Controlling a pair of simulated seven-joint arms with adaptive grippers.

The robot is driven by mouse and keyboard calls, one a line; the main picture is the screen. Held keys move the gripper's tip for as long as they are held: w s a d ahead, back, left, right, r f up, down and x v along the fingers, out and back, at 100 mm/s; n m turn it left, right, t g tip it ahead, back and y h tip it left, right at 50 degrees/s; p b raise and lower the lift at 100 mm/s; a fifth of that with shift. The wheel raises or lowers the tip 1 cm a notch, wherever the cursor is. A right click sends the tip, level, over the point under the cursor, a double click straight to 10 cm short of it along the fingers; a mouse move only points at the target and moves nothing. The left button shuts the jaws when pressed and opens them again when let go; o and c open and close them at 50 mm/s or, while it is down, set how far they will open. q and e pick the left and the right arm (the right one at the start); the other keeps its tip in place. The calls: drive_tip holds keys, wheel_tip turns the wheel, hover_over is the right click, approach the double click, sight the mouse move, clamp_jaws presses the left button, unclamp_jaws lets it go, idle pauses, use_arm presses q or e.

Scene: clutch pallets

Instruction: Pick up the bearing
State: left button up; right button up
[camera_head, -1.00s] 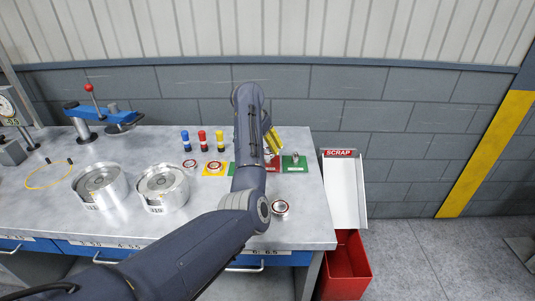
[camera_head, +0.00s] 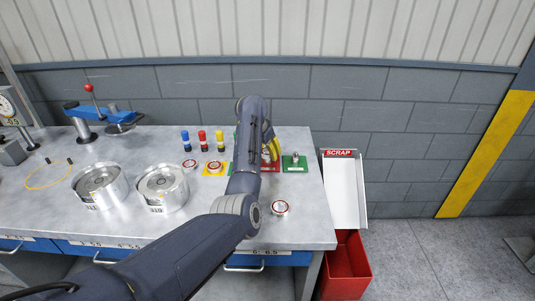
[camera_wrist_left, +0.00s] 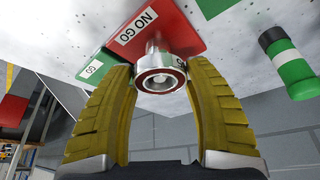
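My left gripper (camera_wrist_left: 161,80) has its yellow fingers on either side of a bearing, a silver ring with a red band (camera_wrist_left: 160,75). Only a sliver, if any, separates the fingers from the ring, so I cannot tell whether they touch it. The bearing is at a metal plug over the red NO GO pad (camera_wrist_left: 175,22). In the head view the left gripper (camera_head: 268,146) reaches down to that red pad, partly hidden by my arm. My right gripper is not in view.
A green pad with a plug (camera_head: 295,162) lies to the right. Similar red-banded rings lie on the yellow pad (camera_head: 214,168) and at the bench front (camera_head: 280,208). Coloured pegs (camera_head: 203,141) and two metal drums (camera_head: 161,189) stand left. The scrap chute (camera_head: 343,190) is right.

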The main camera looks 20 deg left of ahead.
use_arm(q)
drive_tip(key=c, duration=0.9)
drive_tip(key=shift+r, duration=0.1)
drive_tip(key=shift+c, duration=0.2)
drive_tip(key=shift+r, duration=0.1)
